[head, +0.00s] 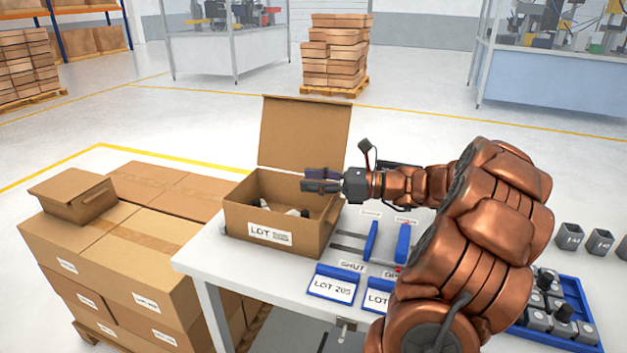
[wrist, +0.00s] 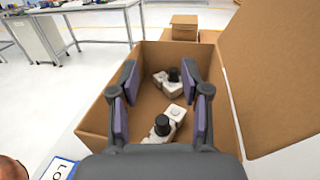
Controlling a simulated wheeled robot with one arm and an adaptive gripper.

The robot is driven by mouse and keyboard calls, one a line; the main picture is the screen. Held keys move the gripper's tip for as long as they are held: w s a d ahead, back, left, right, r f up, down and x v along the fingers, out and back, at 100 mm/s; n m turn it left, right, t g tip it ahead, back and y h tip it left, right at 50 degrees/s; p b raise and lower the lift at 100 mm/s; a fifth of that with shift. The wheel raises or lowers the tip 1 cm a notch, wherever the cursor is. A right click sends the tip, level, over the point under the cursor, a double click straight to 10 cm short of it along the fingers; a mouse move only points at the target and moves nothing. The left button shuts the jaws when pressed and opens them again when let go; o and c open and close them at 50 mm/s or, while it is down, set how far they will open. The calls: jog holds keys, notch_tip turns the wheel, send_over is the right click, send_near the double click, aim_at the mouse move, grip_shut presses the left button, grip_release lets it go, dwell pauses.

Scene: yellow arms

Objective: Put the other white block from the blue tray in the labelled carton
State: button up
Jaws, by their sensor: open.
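The labelled carton (head: 240,218) stands open on the left end of the white table, its lid raised at the back and a LOT label on its front. Two white blocks with black knobs lie inside; the wrist view shows a farther block (wrist: 168,88) and a nearer one (wrist: 174,113), both apparently tipped. My gripper (head: 312,180) is over the carton's right part. In the wrist view its fingers (wrist: 160,84) are spread apart with nothing between them, above the blocks. The blue tray (head: 591,316) at lower right holds several grey-white blocks with dark knobs; my arm hides part of it.
Two blue-framed LOT cards (head: 333,284) lie along the table's front edge, the right one partly behind my arm. Blue upright pieces (head: 371,242) stand on rails right of the carton. Stacked cartons (head: 100,262) stand at left. Small dark bins (head: 600,241) are at far right.

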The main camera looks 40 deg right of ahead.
jog(key=shift+r, duration=0.1)
jog(key=r+v, duration=0.1)
jog(key=v, duration=1.1)
jog(key=shift+a, duration=0.1)
